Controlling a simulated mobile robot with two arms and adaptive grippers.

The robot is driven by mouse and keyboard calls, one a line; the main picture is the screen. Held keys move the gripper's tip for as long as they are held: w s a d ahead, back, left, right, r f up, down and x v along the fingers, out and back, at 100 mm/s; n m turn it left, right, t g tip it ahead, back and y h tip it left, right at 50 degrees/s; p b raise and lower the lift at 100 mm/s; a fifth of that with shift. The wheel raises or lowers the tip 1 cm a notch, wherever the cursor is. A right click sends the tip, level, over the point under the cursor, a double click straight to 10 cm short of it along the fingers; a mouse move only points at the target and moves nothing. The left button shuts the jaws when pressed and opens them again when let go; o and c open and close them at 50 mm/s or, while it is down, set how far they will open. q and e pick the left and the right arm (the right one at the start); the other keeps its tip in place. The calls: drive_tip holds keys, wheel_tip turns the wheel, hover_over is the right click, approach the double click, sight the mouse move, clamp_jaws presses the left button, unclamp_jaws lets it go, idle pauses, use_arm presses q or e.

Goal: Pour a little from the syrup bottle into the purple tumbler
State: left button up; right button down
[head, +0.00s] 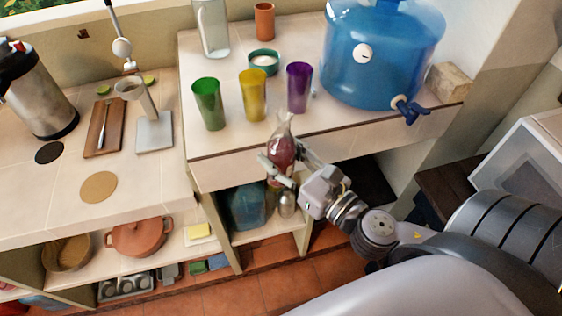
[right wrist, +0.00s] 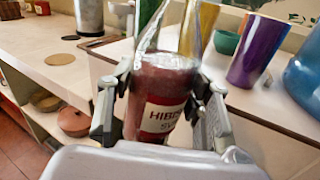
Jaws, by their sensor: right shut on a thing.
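The syrup bottle (head: 282,152) is clear glass with dark red contents. My right gripper (head: 280,172) is shut around its body and holds it roughly upright in front of the shelf edge, below the tumblers. In the right wrist view the bottle (right wrist: 163,85) stands between the two fingers (right wrist: 160,100), with a partly hidden label reading "HIBI… SY…". The purple tumbler (head: 299,87) stands upright on the shelf, behind and slightly right of the bottle. It also shows in the right wrist view (right wrist: 258,50), right of the bottle and apart from it. My left gripper is not in view.
A yellow tumbler (head: 253,95) and a green tumbler (head: 208,103) stand left of the purple one. A small teal bowl (head: 264,68) is behind them. A large blue water jug (head: 380,60) with a tap (head: 410,110) stands to the right. The shelf front is clear.

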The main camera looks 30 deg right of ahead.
drive_tip(key=r+y, duration=0.1)
drive_tip(key=w+r+n+y, duration=0.1)
drive_tip(key=d+r+g+y, duration=0.1)
drive_tip(key=shift+w+n+y, duration=0.3)
drive_tip(key=shift+w+n, duration=0.1)
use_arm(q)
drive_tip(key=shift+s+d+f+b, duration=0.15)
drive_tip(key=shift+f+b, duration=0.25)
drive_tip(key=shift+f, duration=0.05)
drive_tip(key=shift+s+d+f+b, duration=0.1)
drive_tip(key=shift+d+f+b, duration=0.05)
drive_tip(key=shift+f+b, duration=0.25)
use_arm(e)
wheel_tip(320, 180, up, 10)
drive_tip(key=n+g+y, duration=0.3)
drive_tip(key=g+y, duration=0.2)
drive_tip(key=y, duration=0.1)
hover_over(282, 137)
drive_tip(key=w+d, duration=0.4)
drive_tip(key=w, duration=0.1)
drive_tip(key=shift+s+r, duration=0.15)
drive_tip(key=shift+s, duration=0.05)
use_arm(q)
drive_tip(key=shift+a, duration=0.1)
